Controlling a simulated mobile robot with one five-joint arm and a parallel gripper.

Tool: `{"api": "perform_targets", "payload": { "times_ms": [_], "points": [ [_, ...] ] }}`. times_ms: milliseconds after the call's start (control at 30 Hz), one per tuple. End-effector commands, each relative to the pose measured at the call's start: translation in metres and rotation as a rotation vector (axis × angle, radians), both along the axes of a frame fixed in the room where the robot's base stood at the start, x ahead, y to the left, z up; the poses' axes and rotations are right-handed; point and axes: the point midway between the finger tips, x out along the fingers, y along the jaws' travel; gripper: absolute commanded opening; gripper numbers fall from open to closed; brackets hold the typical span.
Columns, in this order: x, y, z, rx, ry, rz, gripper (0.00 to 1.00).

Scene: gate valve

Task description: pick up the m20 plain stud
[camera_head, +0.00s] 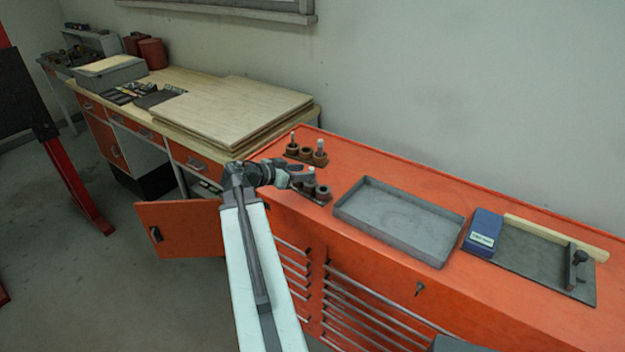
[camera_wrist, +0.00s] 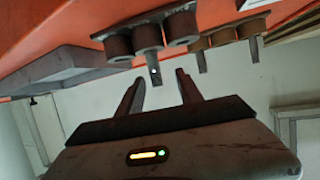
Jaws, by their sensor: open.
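Short metal studs stand upright in cups on two small racks. The front rack (camera_head: 320,197) has darker cups and one stud (camera_head: 311,172); in the wrist view, which looks upside down, this stud (camera_wrist: 154,70) stands out of the middle cup. The back rack (camera_head: 305,156) has brown cups with two studs, one at the left (camera_head: 293,138) and one at the right (camera_head: 320,146). I cannot tell by markings which is the M20 plain stud. My gripper (camera_head: 300,172) is open and empty at the front rack. In the wrist view the front stud's tip appears between my fingertips (camera_wrist: 160,78); contact cannot be told.
A grey tray (camera_head: 398,246) lies right of the racks on the orange cabinet top (camera_head: 450,188). Further right are a blue box (camera_head: 482,232), a wooden strip (camera_head: 555,236) and a dark plate (camera_head: 520,262). A wooden workbench (camera_head: 215,96) with boards stands behind left. An orange door (camera_head: 185,228) hangs open below.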

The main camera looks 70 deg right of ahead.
Motion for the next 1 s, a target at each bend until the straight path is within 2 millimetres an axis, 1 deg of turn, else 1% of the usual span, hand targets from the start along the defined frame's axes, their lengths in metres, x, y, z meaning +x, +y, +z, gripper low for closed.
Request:
{"api": "perform_targets", "payload": {
  "times_ms": [33,100,233,333,467,500,567,767,867,900,933,1000],
  "points": [
    [-0.003,-0.006,-0.006,0.000,0.000,-0.001,0.43],
    [-0.007,-0.012,-0.008,0.001,0.000,-0.002,0.43],
    [-0.009,-0.014,-0.008,0.002,0.000,-0.001,0.43],
    [-0.016,-0.021,-0.014,0.003,0.000,-0.001,0.43],
    [-0.031,-0.038,-0.025,0.002,0.000,-0.003,0.43],
    [-0.034,-0.044,-0.027,0.003,0.001,-0.002,0.43],
    [-0.037,-0.049,-0.029,0.002,0.002,-0.001,0.43],
    [-0.038,-0.050,-0.027,0.003,0.001,0.001,0.43],
    [-0.038,-0.050,-0.027,0.003,0.001,0.000,0.18],
    [-0.038,-0.050,-0.027,0.003,0.001,0.000,0.07],
    [-0.038,-0.050,-0.027,0.003,0.001,0.000,0.00],
    [-0.038,-0.050,-0.027,0.003,0.001,0.000,0.00]
  ]
}}
